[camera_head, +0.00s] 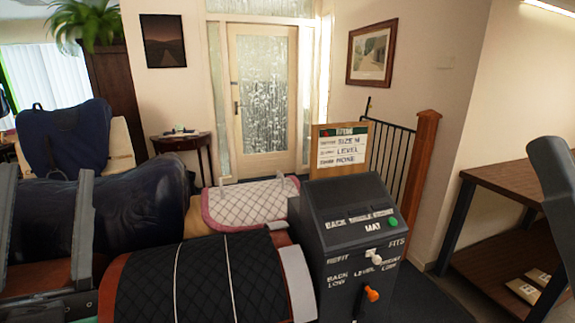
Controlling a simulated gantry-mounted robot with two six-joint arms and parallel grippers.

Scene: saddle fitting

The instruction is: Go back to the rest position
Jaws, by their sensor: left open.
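My left gripper (46,185) is at the lower left, with its two grey fingers wide apart and upright. Nothing shows held between them. A dark navy rolled or padded form (135,208) lies behind the fingers, and part of it is hidden by them. My right gripper does not show; only a grey part, probably of my right arm, is at the right edge.
A black quilted pad (200,280) lies in front. A pink-edged white quilted pad (248,203) is behind it. A dark control box (350,240) with a lever, an orange knob and a sign (340,148) stands right of them. A brown shelf (500,180) is at right.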

